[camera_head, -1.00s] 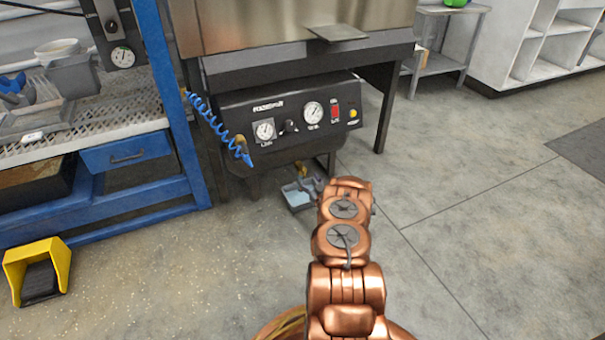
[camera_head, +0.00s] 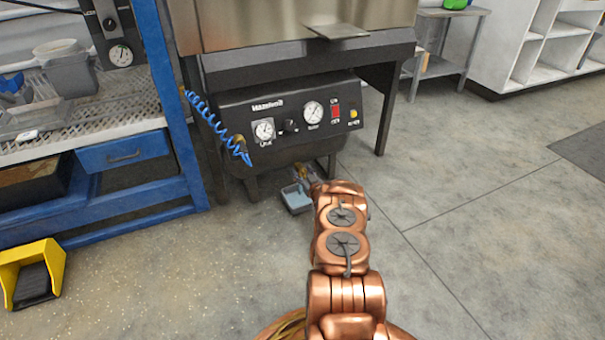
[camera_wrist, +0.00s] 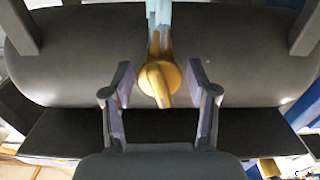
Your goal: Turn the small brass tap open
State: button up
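The small brass tap (camera_wrist: 158,84) is in the middle of the wrist view, below the dark rounded underside of the hopper machine. Its rounded body has a lever pointing down in the picture, and a pale blue pipe runs up from it. My gripper (camera_wrist: 161,101) is open, with one finger on each side of the tap's lever. A gap shows between the lever and both finger pads.
The dark machine's control panel (camera_head: 290,122) is above the tap. A small grey tray (camera_head: 296,198) sits on the floor below. Machine legs stand on both sides. A coiled blue hose (camera_head: 215,122) hangs at left near the blue bench (camera_head: 183,155). Floor at right is clear.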

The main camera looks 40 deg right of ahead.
jog(key=c, duration=0.9)
jog(key=shift+a+r+n+p, duration=0.1)
jog(key=shift+n+p, duration=0.2)
jog(key=shift+p, duration=0.4)
jog(key=shift+n+p, duration=0.5)
jog(key=shift+p, duration=0.15)
jog(key=o, duration=1.2)
